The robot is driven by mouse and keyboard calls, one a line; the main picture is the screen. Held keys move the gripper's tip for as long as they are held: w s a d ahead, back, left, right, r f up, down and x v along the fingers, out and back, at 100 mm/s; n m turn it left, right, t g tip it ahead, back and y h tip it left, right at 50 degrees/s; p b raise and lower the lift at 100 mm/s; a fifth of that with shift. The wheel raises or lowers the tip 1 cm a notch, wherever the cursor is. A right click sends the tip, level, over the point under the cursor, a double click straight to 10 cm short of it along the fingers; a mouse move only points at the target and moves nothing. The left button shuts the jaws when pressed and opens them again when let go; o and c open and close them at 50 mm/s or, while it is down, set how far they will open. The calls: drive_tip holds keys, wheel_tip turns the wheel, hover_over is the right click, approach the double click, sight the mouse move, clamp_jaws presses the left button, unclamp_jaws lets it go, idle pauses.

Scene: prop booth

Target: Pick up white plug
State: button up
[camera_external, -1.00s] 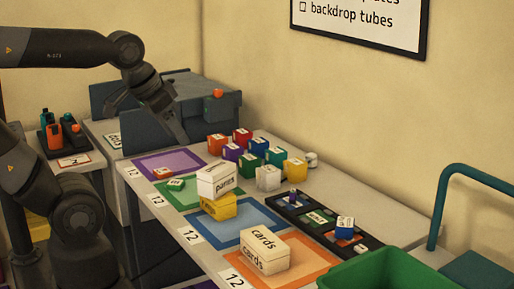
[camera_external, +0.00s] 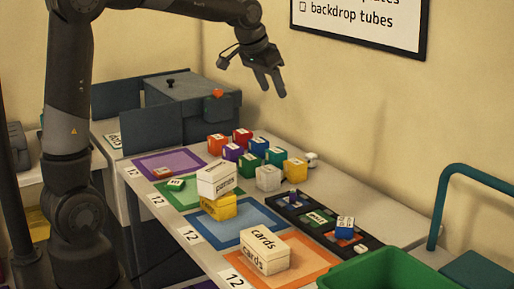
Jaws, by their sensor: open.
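A small white piece (camera_external: 311,160), which looks like the white plug, lies on the table at the back right, beside the yellow block (camera_external: 294,170). It is too small to make out in detail. My gripper (camera_external: 272,92) is open and empty, pointing down in the air above the back of the table. It is well above the row of blocks and up to the left of the white piece, touching nothing.
Several coloured blocks and a white block (camera_external: 268,178) stand left of the white piece. A black tray (camera_external: 277,205) with small items lies in front. A green bin (camera_external: 400,272) is at the front right.

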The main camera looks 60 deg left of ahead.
drive_tip(key=w+a+f, duration=0.4)
drive_tip(key=w, duration=0.3)
drive_tip(key=w+a+f, duration=0.3)
drive_tip(key=w+f, duration=0.1)
drive_tip(key=w, duration=0.3)
drive_tip(key=n, duration=0.1)
approach(310, 155)
drive_tip(key=shift+g, duration=0.3)
drive_tip(key=x, duration=1.1)
drive_tip(key=shift+w, duration=0.35)
drive_tip(key=shift+c, duration=0.2)
drive_tip(key=c, duration=1)
drive_tip(key=shift+r, duration=0.1)
drive_tip(key=shift+c, duration=0.2)
